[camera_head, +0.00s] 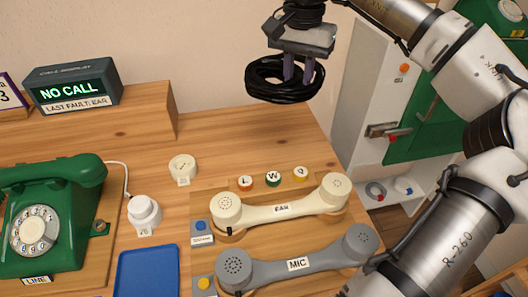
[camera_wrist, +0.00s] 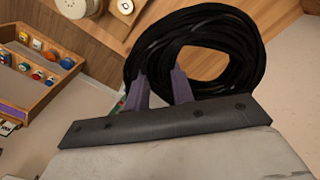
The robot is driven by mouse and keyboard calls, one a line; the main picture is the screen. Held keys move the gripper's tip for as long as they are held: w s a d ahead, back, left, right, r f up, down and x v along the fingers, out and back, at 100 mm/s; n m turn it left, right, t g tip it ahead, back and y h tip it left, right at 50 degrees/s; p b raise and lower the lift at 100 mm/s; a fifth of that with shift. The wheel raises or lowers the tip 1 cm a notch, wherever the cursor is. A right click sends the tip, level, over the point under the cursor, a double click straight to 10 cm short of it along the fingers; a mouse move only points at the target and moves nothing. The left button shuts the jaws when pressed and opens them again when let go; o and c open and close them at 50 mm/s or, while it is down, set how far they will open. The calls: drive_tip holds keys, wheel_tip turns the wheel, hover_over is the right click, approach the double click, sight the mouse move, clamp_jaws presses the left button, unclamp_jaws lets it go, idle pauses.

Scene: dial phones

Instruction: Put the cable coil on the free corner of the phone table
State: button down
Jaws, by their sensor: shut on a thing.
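The black cable coil (camera_head: 261,84) hangs in the air over the back right part of the wooden phone table (camera_head: 262,133). My gripper (camera_head: 296,80) is shut on the coil's near side, with its purple fingers over the cable. In the wrist view the coil (camera_wrist: 240,40) fills the top middle, and the fingers of my gripper (camera_wrist: 160,90) reach onto its lower left part. The coil appears apart from the table top. The back right corner of the table, below the coil in the head view, is bare.
A cream handset marked EAR (camera_head: 280,212) and a grey handset marked MIC (camera_head: 300,266) lie on the table's right side. Three lettered buttons (camera_head: 273,179) stand behind them. A green dial phone (camera_head: 48,215), NO CALL display (camera_head: 72,84) and blue tray (camera_head: 147,272) are further left.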

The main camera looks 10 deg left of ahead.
drive_tip(key=shift+s+a+r, duration=0.2)
drive_tip(key=shift+s+r, duration=0.05)
drive_tip(key=shift+s, duration=0.1)
approach(287, 161)
wheel_tip(287, 161, down, 5)
drive_tip(key=shift+f+b, duration=0.15)
drive_tip(key=shift+b, duration=0.15)
drive_tip(key=shift+f, duration=0.1)
drive_tip(key=c, duration=1.6)
unclamp_jaws()
drive_tip(key=shift+f, duration=0.1)
drive_tip(key=shift+c, duration=0.2)
drive_tip(key=o, duration=0.5)
wheel_tip(287, 161, up, 12)
drive_tip(key=shift+d+r, duration=0.1)
drive_tip(key=shift+r, duration=0.1)
